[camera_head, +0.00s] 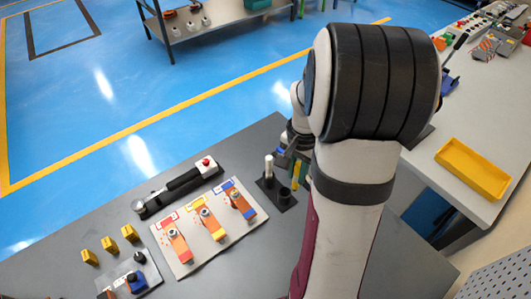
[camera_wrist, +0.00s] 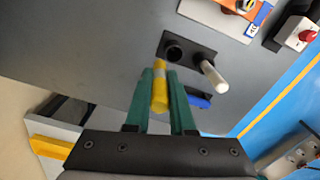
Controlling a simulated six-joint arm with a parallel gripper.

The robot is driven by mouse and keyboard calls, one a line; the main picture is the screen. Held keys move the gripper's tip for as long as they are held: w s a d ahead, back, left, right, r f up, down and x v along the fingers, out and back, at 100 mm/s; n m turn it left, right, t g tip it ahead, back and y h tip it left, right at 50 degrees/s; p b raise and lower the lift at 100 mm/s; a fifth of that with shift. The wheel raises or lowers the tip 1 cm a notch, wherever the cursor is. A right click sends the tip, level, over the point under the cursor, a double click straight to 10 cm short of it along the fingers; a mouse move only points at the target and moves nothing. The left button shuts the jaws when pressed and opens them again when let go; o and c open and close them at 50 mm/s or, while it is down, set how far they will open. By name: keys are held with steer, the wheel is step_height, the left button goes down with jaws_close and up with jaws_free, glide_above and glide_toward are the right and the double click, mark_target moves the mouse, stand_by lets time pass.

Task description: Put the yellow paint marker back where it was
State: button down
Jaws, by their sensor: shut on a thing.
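My gripper (camera_wrist: 160,76) has green fingers shut on the yellow paint marker (camera_wrist: 160,92) in the wrist view. The marker's far end points toward a dark holder plate (camera_wrist: 186,41) on the grey bench. The plate bears an empty-looking black cup (camera_wrist: 174,52), just beyond the marker's end, and an upright white marker (camera_wrist: 212,75). I cannot tell whether the yellow marker touches the cup. In the head view the holder plate (camera_head: 267,184), black cup (camera_head: 284,196) and white marker (camera_head: 269,166) show left of my arm, which partly hides my gripper (camera_head: 297,178).
A blue object (camera_wrist: 198,98) lies near the holder. A yellow tray (camera_head: 473,168) sits on the right table.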

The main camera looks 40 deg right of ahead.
step_height(320, 180, down, 6)
steer(key=w+a, duration=0.1)
steer(key=w, duration=0.1)
steer(key=shift+w+r, duration=0.25)
steer(key=shift+f, duration=0.45)
steer(key=c, duration=0.8)
jaws_free()
steer(key=shift+o, duration=0.2)
steer(key=shift+r, duration=0.1)
